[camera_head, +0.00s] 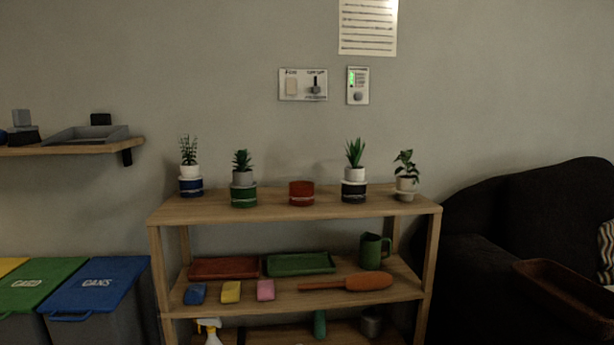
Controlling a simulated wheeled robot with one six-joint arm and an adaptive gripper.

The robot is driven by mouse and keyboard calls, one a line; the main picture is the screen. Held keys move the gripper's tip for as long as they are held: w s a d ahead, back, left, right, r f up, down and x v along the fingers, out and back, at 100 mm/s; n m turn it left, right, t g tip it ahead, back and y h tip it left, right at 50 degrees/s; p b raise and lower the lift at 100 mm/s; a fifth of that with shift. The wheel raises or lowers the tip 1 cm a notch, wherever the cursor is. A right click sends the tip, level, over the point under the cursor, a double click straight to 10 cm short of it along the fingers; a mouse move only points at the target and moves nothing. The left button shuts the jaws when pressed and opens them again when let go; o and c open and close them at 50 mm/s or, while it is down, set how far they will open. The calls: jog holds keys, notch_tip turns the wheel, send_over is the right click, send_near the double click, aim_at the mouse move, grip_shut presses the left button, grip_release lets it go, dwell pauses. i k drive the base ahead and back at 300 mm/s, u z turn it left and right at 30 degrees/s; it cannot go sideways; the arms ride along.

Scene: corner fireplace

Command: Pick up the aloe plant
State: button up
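The plant that looks most like the aloe (355,152) has long, pointed green leaves. It stands upright on the top board of the wooden shelf (270,212), right of the middle. Its small white pot (355,174) sits in or on a dark blue-grey pot (354,192) with a pale rim; I cannot tell which. My gripper is not in view.
Left of the aloe is an empty-looking red-brown pot (302,193), then a succulent (242,161) and a leafy plant (188,150). A broad-leaved plant (405,163) stands to its right. A dark sofa (520,215) is at right, bins (95,285) at left.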

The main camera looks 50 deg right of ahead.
aim_at(354, 175)
jog(key=i, duration=0.75)
jog(key=z, duration=0.9)
jog(key=i, duration=0.6)
jog(key=z, duration=0.6)
